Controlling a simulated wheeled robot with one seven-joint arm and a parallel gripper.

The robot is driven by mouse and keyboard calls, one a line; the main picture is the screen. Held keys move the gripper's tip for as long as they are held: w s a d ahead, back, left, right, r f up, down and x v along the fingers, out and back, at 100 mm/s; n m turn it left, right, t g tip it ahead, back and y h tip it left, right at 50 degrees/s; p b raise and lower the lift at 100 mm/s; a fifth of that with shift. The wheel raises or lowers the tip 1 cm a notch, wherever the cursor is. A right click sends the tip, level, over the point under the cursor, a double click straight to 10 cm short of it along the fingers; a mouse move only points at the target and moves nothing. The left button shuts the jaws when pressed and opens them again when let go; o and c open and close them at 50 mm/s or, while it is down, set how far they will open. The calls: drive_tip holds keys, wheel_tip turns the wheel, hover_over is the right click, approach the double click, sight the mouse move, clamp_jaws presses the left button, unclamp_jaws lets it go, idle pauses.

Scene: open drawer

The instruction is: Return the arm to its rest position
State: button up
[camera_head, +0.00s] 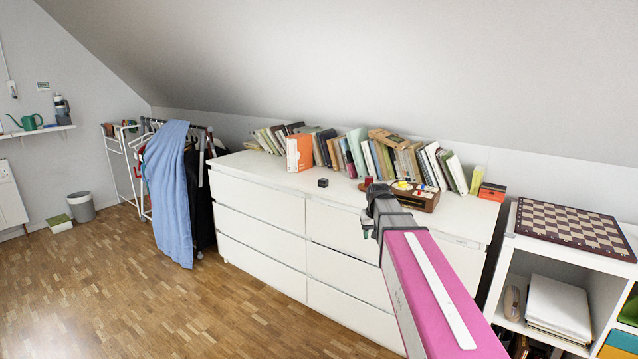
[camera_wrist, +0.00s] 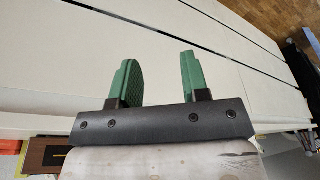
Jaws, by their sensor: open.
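My gripper (camera_wrist: 158,64) shows in the wrist view with its two green fingers apart and nothing between them. Pale drawer fronts with dark gaps fill the view behind the fingers. In the head view my pink arm reaches from the lower right to the white dresser (camera_head: 262,186), and my gripper (camera_head: 370,207) is in front of its right half, just below the top edge. The fingertips are too small to make out there. The dresser's visible drawer fronts look flush; my arm hides part of the right column.
Books (camera_head: 375,155), a small black cube (camera_head: 323,182) and a wooden box (camera_head: 416,198) stand on the dresser. A white shelf unit (camera_head: 497,262) with a chessboard (camera_head: 575,224) is at right. A clothes rack with a blue cloth (camera_head: 170,190) is at left. The wooden floor (camera_head: 120,285) at front left is clear.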

drive_tip(key=s+f+g, duration=0.2)
drive_tip(key=s+f, duration=1.5)
drive_tip(key=s, duration=0.4)
drive_tip(key=shift+a+f+g, duration=0.25)
drive_tip(key=shift+g, duration=0.05)
